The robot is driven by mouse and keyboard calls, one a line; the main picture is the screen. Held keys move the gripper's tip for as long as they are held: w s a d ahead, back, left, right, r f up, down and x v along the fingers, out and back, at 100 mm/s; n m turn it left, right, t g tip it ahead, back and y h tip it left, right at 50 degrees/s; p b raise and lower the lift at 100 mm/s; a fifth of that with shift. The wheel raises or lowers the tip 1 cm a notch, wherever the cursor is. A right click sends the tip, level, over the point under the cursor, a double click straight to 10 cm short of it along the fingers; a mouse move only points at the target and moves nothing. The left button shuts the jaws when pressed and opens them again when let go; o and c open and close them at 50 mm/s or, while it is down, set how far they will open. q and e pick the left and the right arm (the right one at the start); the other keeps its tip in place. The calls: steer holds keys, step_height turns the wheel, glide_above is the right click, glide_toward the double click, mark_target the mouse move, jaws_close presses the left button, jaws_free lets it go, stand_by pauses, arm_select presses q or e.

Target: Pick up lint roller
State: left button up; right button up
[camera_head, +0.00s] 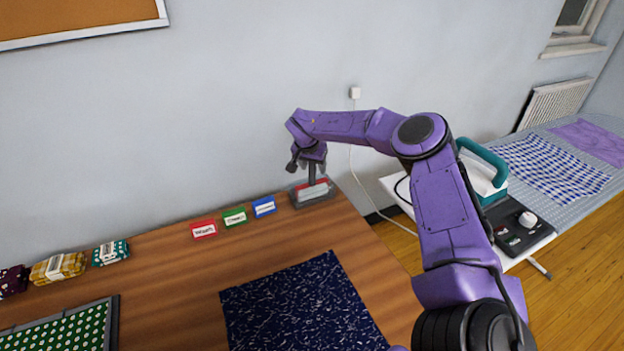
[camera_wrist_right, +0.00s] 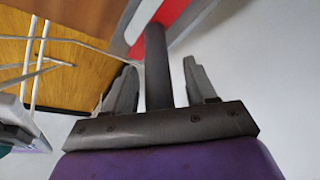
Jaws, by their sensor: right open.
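The lint roller's dark handle (camera_head: 312,173) points up from a grey tray (camera_head: 300,203) at the table's far right corner. A pale body with a red strip (camera_head: 314,187) shows at the tray. My right gripper (camera_head: 312,166) reaches down over it from above. In the right wrist view, the dark handle (camera_wrist_right: 157,65) runs between the two open fingers of the gripper (camera_wrist_right: 160,82), with gaps visible on both sides. The red and white part (camera_wrist_right: 172,14) lies beyond the fingertips, partly cut off. My left gripper is not in view.
A dark blue speckled cloth (camera_head: 300,305) lies in front. Folded fabrics (camera_head: 58,267) are at the left. The wall (camera_head: 230,120) is close behind.

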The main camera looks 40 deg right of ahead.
steer(key=shift+r, duration=0.1)
jaws_close()
